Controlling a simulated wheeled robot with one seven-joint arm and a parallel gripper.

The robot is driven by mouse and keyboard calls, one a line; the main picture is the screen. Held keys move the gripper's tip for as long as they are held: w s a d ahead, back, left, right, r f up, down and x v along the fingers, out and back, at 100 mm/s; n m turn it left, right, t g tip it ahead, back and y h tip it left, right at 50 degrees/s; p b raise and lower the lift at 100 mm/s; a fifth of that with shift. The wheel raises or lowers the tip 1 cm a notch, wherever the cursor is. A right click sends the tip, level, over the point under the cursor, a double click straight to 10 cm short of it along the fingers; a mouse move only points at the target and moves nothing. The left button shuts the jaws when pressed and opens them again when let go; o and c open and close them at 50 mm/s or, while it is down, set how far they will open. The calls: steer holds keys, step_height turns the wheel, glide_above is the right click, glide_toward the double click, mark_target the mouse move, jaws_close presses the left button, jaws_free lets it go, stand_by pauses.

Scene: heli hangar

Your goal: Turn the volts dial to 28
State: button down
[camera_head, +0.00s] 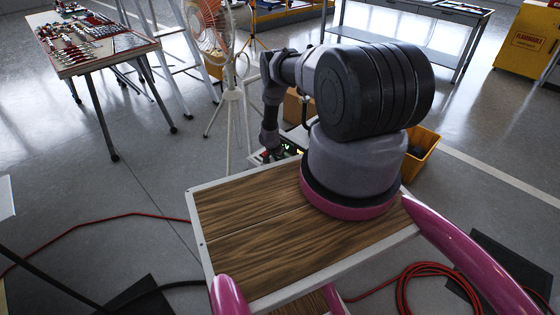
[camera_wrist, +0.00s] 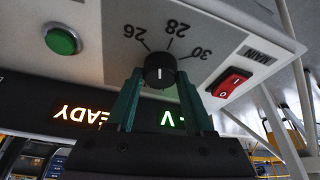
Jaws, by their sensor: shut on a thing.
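The volts dial (camera_wrist: 160,71) is a round black knob with a short white mark. It sits on a pale panel (camera_wrist: 104,22), with 26, 28 and 30 printed upside down around it in the wrist view. I cannot tell exactly which number the mark lines up with. My gripper (camera_wrist: 162,80) is shut on the dial, one green finger on each side. In the head view the panel's lit display (camera_head: 288,148) shows beyond the wooden top, and my arm hides most of the dial area.
A green button (camera_wrist: 62,39) and a red rocker switch (camera_wrist: 232,83) marked MAIN flank the dial. The display (camera_wrist: 85,113) reads READY and V, upside down. A fan (camera_head: 207,30) on a stand and a yellow bin (camera_head: 421,150) stand near the panel.

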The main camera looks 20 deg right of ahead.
steer(key=shift+w+a+m+g, duration=0.1)
steer(key=shift+m+g, duration=0.6)
steer(key=shift+m, duration=0.9)
steer(key=shift+c, duration=1.4)
jaws_free()
steer(key=v, duration=1)
steer(key=shift+a+r+h, duration=0.25)
steer(key=shift+a+h, duration=0.05)
steer(key=shift+a, duration=0.1)
